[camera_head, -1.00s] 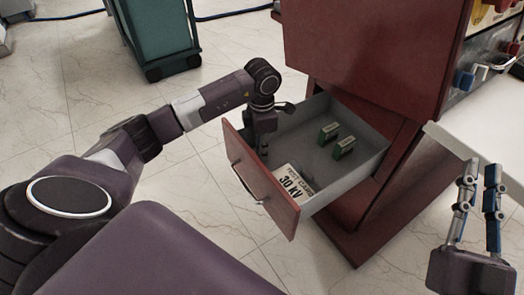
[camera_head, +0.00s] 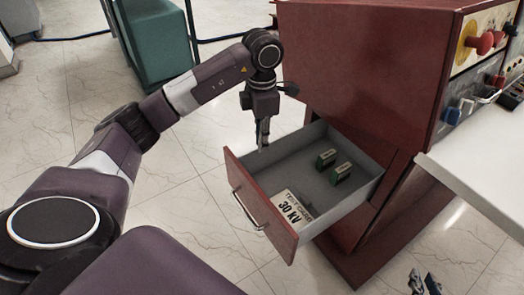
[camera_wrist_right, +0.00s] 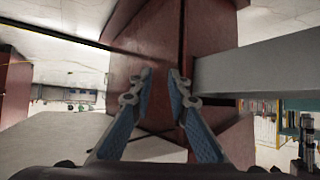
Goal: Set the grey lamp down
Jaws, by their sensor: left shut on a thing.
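My left gripper (camera_head: 263,140) points down above the left side of the open drawer (camera_head: 262,197). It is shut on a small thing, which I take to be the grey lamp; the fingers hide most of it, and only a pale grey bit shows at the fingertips. I cannot tell whether it touches anything below. My right gripper (camera_head: 424,280) shows only by its fingertips at the bottom right. In the right wrist view its fingers (camera_wrist_right: 160,75) are apart with nothing between them.
Two small green blocks (camera_head: 326,159) (camera_head: 342,173) and a "30 KV" card (camera_head: 292,209) lie in the drawer. The red cabinet (camera_head: 350,75) stands behind it. A white tabletop (camera_head: 480,165) is at the right, a green cart (camera_head: 155,45) at the back left.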

